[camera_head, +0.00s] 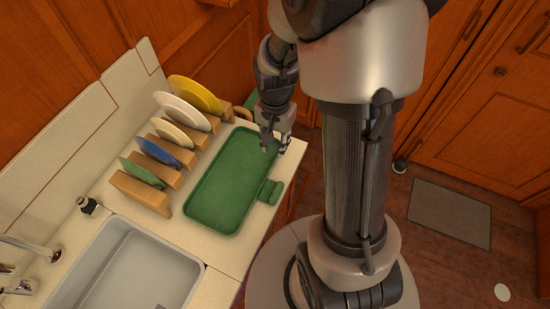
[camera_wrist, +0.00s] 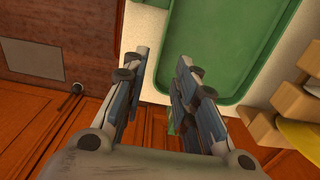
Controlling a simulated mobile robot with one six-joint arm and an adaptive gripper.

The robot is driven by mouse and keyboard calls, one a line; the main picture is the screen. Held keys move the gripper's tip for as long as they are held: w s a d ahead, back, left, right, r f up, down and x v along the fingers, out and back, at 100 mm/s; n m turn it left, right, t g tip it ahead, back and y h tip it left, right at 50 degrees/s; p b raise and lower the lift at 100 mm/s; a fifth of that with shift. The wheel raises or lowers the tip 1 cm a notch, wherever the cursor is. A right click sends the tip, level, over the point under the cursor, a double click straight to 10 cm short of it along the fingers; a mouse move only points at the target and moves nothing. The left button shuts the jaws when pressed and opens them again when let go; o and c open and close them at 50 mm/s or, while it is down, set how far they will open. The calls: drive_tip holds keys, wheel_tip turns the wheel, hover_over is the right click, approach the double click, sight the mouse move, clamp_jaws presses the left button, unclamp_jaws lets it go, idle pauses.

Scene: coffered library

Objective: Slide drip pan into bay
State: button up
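The drip pan (camera_head: 235,175) is a shallow green rectangular tray with a small tab handle (camera_head: 270,191) on its right long side. It lies flat on the pale counter, alongside the wooden plate rack (camera_head: 141,190). My gripper (camera_head: 276,146) points down by the pan's far right corner, near the counter edge. In the wrist view my gripper (camera_wrist: 161,62) has its fingers spread apart with nothing held between them. The drip pan (camera_wrist: 218,45) shows above and right of the fingers there. I cannot make out a bay for certain in either view.
The rack holds yellow (camera_head: 195,93), white, blue and green plates. A sink (camera_head: 140,270) with a faucet (camera_head: 35,246) is at the near left. Wooden cabinets stand at the right, with a grey mat (camera_head: 449,213) on the floor. Some green shows behind my arm, partly hidden.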

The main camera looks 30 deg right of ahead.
sight(275, 160)
wheel_tip(275, 160, down, 7)
drive_tip(key=shift+f+b, duration=0.2)
drive_tip(key=shift+b, duration=0.85)
clamp_jaws()
